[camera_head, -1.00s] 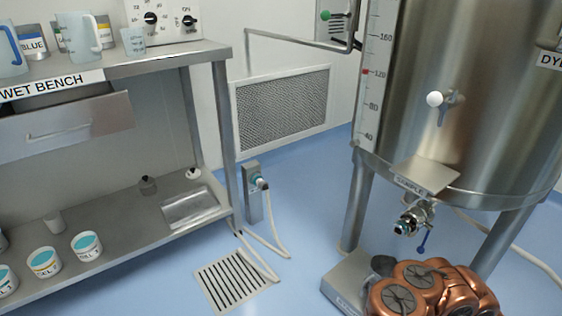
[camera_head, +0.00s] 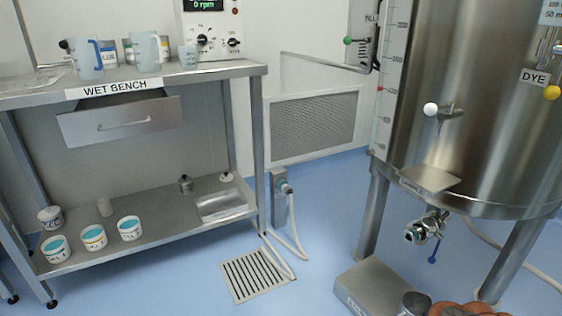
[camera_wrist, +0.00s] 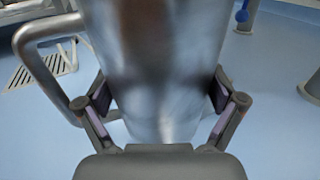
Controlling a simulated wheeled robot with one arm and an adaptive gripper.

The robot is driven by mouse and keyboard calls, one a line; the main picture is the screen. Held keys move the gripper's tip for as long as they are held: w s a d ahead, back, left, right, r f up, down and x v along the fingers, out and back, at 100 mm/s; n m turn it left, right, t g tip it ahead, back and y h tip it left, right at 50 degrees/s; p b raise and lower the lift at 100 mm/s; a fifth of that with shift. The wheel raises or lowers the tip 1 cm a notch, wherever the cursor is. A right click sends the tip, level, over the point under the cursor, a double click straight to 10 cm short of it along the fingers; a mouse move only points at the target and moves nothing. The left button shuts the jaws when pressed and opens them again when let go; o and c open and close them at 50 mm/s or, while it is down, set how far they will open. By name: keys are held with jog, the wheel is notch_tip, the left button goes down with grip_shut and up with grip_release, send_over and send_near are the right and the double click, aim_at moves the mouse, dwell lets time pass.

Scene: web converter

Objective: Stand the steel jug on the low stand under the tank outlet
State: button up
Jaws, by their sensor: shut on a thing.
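The steel jug (camera_wrist: 165,60) fills the middle of the wrist view, shiny and blurred, with its looped handle (camera_wrist: 40,65) at the left. My gripper (camera_wrist: 162,93) is shut on the jug, one finger on each side. The jug's base and contents are hidden. In the head view the low stand (camera_head: 376,286) is a grey metal block on the floor, its visible top bare. The tank outlet (camera_head: 428,228) is a steel valve with a blue lever, above and right of the stand, under the large steel tank (camera_head: 480,120).
The tank's legs (camera_head: 371,215) stand around the outlet, and a small shelf (camera_head: 427,178) juts out above it. A wet bench (camera_head: 190,78) with jugs and tubs is at left. A floor drain (camera_head: 255,275) and a hose (camera_head: 293,225) lie between bench and stand.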

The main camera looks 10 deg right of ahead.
jog(key=w+a+r+n+g+y+p, duration=0.1)
jog(key=w+a+r+n+y, duration=0.3)
jog(key=w+a+r, duration=0.5)
jog(key=w+a+r+n+y, duration=0.2)
jog(key=w+a+r+y, duration=0.35)
jog(key=w+r, duration=0.4)
jog(key=s+a+r+n+g+y+p, duration=0.1)
jog(key=a+r+n+g+y+p, duration=0.4)
jog(key=a+r, duration=1.75)
notch_tip(320, 180, up, 30)
jog(key=d+n+g+y+p, duration=0.1)
jog(key=y+p, duration=0.2)
jog(key=p, duration=3.1)
jog(key=shift+d+r+n+p, duration=0.15)
jog(key=shift+d+n+p, duration=0.15)
jog(key=shift+n+p, duration=0.1)
jog(key=shift+s, duration=0.1)
